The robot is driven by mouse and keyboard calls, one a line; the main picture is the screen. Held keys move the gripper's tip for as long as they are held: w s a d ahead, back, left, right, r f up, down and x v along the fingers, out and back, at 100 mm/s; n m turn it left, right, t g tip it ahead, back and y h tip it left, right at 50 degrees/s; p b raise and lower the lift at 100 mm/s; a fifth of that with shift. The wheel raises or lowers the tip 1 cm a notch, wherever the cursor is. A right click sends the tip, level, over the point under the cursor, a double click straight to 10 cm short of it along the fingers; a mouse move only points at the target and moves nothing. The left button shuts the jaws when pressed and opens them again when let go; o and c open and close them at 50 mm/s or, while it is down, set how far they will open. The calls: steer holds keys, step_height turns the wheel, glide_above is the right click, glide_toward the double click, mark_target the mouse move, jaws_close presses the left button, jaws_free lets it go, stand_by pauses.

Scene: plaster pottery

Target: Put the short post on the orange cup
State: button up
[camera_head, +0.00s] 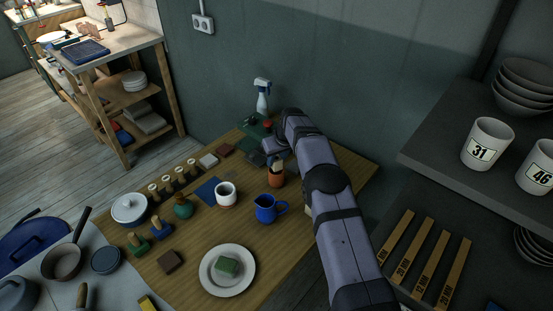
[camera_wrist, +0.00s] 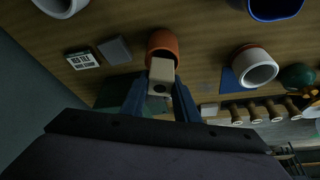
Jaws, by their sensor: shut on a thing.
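The orange cup (camera_head: 277,181) stands upright on the wooden table, below the end of my arm. In the wrist view the orange cup (camera_wrist: 163,41) is at the top middle. My gripper (camera_wrist: 159,88) is shut on a pale, squarish post (camera_wrist: 161,70), taken to be the short post, with a dark round mark on its near face. The post overlaps the cup's lower edge in the wrist view. In the head view the pale post (camera_head: 277,165) shows at the cup's top; I cannot tell whether they touch.
A blue jug (camera_head: 267,209) and a white cup (camera_head: 226,194) stand near the orange cup. A spray bottle (camera_head: 262,97) stands behind, near the wall. Several knobbed pieces (camera_head: 179,174) line up at the left. A plate (camera_head: 228,285) holds a green block. A shelf (camera_head: 440,155) is at the right.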

steer(key=shift+f, duration=0.25)
steer(key=shift+f, duration=0.1)
steer(key=o, duration=1.1)
steer(key=shift+f, duration=0.1)
steer(key=shift+s+r, duration=0.1)
steer(key=shift+r, duration=0.55)
steer(key=b+v, duration=0.2)
steer(key=v, duration=0.9)
steer(key=shift+s+b, duration=0.2)
steer(key=shift+b, duration=0.2)
steer(key=shift+s, duration=0.1)
